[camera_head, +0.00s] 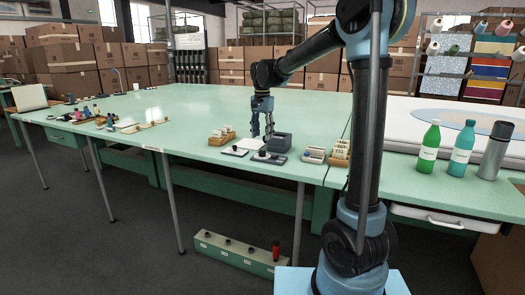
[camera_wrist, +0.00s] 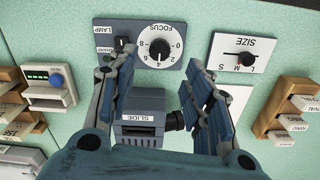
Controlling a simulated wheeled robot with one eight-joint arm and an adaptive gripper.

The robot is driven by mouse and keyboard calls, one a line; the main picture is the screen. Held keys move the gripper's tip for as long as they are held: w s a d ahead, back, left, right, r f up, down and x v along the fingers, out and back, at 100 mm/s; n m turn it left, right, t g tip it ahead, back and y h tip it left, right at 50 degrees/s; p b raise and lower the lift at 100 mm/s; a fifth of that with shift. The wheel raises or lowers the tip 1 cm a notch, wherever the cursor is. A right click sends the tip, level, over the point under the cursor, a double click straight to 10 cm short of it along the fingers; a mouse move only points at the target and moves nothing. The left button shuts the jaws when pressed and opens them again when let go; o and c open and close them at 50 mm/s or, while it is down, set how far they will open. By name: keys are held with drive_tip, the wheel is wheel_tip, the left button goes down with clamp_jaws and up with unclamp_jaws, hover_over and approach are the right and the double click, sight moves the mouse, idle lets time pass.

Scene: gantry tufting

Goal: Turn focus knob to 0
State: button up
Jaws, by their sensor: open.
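The focus knob (camera_wrist: 160,49) is a round black knob on a pale dial marked FOCUS, with numbers from 0 to 8, upside down in the wrist view. A light pointer line on it seems to point down toward the 4. The dial sits on a dark grey unit (camera_wrist: 111,25) with a small LAMP switch and a box labelled SLIDE (camera_wrist: 145,113). My gripper (camera_wrist: 158,78) is open and empty, its fingers spread either side of the box, with the knob ahead between them. In the head view my gripper (camera_head: 262,132) hangs above this unit, which is partly hidden.
A small box with a blue button (camera_wrist: 47,88) stands left. Bottles (camera_head: 462,148) stand farther right in the head view. Much of the green table (camera_head: 200,105) behind is clear.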

sight(262, 151)
wheel_tip(262, 151, down, 8)
drive_tip(key=shift+r, duration=0.25)
drive_tip(key=shift+c, duration=0.2)
drive_tip(key=c, duration=1)
